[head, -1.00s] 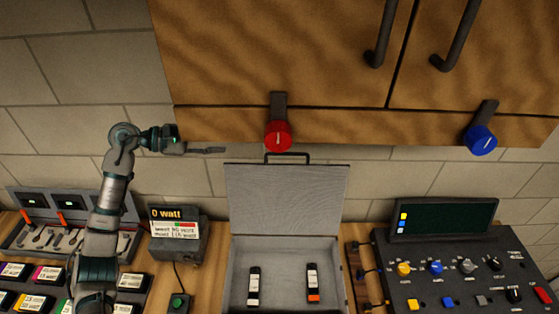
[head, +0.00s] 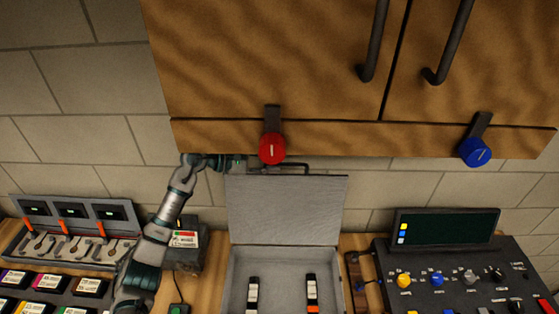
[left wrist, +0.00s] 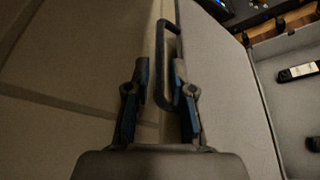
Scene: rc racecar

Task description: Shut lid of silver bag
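The silver bag (head: 237,275) stands open on the counter, its lid (head: 285,212) raised upright against the wall side. A dark handle (head: 290,167) sits on the lid's top edge; it also shows in the left wrist view (left wrist: 163,70). My left gripper (head: 255,165) is at the lid's top left corner, just left of the handle. My right gripper is not in view.
A red knob (head: 272,148) hangs from the cabinet just above the lid. A control panel (head: 450,275) stands right, a meter box (head: 190,240) and cartridges (head: 48,283) left.

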